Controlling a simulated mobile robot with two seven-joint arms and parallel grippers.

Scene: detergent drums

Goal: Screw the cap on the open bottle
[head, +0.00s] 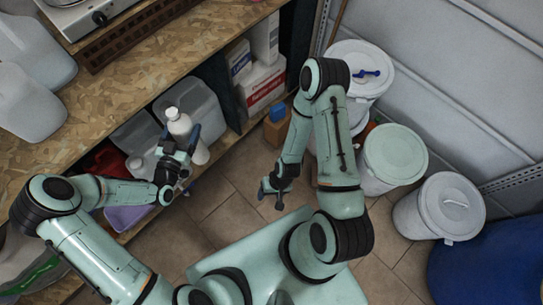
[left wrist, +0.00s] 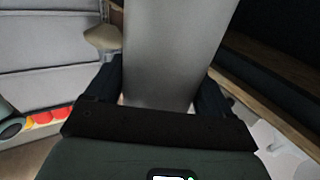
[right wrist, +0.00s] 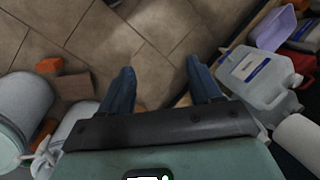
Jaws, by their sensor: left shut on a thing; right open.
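My left gripper (head: 178,160) is shut on a white bottle (head: 180,128) in front of the lower shelf. The bottle looks roughly upright, with its narrow top pointing up and away. In the left wrist view, the pale bottle (left wrist: 166,50) fills the space between the dark fingers. I cannot tell whether its mouth is open. My right gripper (head: 274,190) is open and empty above the tiled floor, to the right of the bottle and apart from it. Its two blue-grey fingers are spread in the right wrist view (right wrist: 163,85). I cannot make out a loose cap in any view.
A wooden workbench (head: 130,75) runs along the left, with jugs on it and boxes (head: 262,85) below. Lidded white drums (head: 395,155) stand along the right wall. A clear jug (right wrist: 262,85) is right of my right gripper. The tiled floor (head: 225,190) is partly clear.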

